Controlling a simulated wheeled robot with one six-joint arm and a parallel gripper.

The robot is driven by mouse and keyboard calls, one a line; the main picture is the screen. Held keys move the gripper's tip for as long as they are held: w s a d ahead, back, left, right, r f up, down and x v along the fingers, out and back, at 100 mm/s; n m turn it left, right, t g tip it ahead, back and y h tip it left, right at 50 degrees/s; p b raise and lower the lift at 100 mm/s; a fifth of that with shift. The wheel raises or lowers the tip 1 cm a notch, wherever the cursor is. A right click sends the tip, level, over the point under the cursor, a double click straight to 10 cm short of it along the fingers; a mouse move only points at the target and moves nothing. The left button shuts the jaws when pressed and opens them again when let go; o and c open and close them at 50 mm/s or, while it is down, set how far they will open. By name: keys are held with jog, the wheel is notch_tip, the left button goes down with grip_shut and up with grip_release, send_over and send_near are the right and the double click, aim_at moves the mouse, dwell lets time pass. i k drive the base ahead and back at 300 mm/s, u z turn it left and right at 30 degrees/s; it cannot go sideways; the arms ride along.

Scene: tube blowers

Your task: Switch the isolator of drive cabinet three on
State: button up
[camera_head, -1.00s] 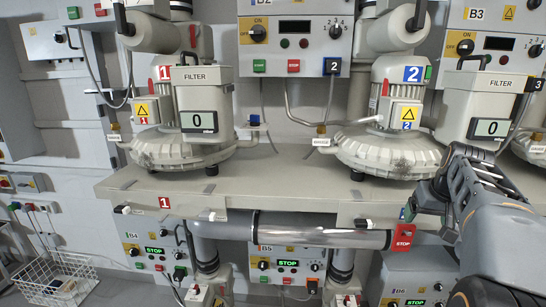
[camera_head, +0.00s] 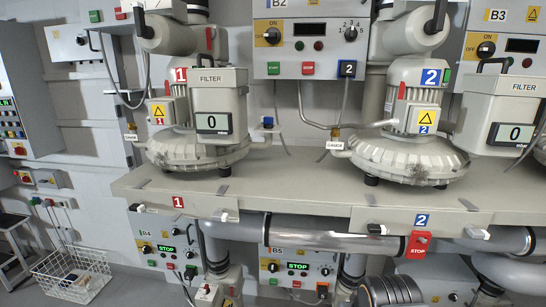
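Drive cabinet B3 (camera_head: 519,72) is at the upper right, cut off by the right edge of the picture. Its isolator is a black rotary knob (camera_head: 486,48) on a yellow plate with ON and OFF lettering. The knob's exact pointing direction is too small to tell. A dark display sits to its right. The grey filter unit with its black handle stands in front of the cabinet's lower part and hides some of it. My gripper is not in view, and nothing of it shows near the knob.
Cabinet B2 (camera_head: 310,52) is at upper middle with a similar yellow isolator plate. Blowers 1 (camera_head: 195,150) and 2 (camera_head: 405,155) stand on the grey bench (camera_head: 300,195). A wire basket (camera_head: 72,275) is at lower left.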

aim_at(486, 49)
jog(key=k, duration=0.45)
jog(key=z, duration=0.35)
jog(key=i, duration=0.4)
jog(key=z, duration=0.9)
